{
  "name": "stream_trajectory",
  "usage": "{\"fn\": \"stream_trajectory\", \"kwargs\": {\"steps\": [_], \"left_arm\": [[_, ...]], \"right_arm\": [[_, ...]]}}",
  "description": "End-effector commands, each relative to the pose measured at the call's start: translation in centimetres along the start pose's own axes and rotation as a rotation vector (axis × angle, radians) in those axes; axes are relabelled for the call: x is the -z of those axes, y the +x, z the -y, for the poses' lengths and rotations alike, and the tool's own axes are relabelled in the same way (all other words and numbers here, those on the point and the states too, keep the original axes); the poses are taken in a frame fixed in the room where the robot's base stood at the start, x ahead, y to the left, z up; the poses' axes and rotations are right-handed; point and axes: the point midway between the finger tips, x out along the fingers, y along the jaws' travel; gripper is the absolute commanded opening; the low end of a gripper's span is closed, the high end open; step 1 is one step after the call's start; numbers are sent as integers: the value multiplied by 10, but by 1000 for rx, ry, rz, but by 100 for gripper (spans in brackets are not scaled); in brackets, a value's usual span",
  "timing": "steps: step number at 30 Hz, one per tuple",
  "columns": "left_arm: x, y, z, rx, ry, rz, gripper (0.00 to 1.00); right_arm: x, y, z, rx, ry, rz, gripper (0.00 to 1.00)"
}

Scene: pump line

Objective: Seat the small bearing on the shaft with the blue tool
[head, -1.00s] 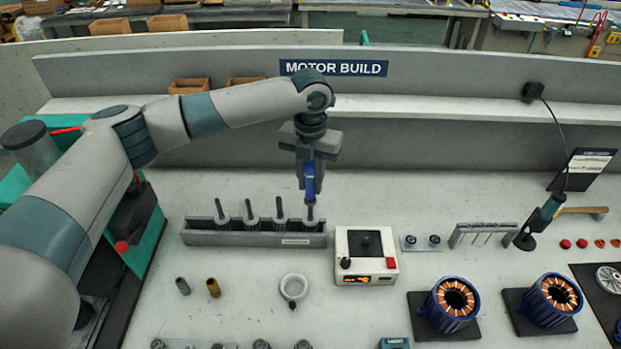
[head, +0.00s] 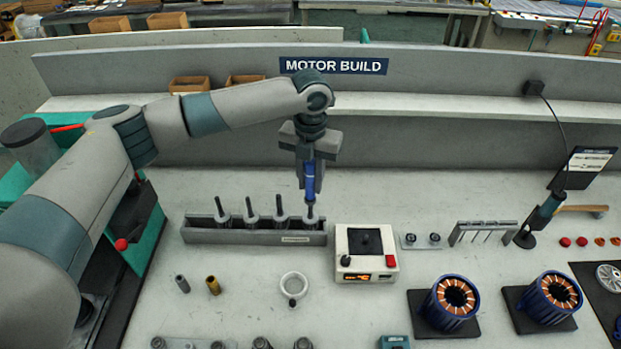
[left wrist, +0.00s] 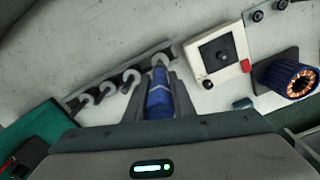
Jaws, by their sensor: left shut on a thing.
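My left gripper (head: 310,165) is shut on the blue tool (head: 310,185), which points down over the rightmost shaft (head: 310,213) in the grey rack. In the left wrist view the blue tool (left wrist: 159,98) lies between the fingers, its far end at a pale round part (left wrist: 160,60) on that shaft. I cannot tell whether the tool touches the bearing, and the small bearing is too small to make out there. The other shafts (head: 249,207) stand upright in the rack (head: 250,238) to the left. My right gripper is not in view.
A white device with a black pad and red button (head: 366,268) stands right of the rack. A white ring (head: 294,285), a grey sleeve (head: 182,284) and a brass sleeve (head: 213,285) lie in front. Two blue stators (head: 450,303) stand at front right. The bench between is clear.

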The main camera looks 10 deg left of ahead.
Motion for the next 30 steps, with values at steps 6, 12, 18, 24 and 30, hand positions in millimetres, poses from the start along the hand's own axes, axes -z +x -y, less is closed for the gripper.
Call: {"fn": "stream_trajectory", "kwargs": {"steps": [6,12,18,24,30], "left_arm": [[0,6,0,0,0,1,5],[0,10,0,0,0,1,5],[0,16,0,0,0,0,5],[0,21,0,1,0,0,5],[0,26,0,1,0,0,5]], "right_arm": [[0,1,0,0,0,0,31],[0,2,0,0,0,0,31],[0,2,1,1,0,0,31],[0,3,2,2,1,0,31],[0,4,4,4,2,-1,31]]}}
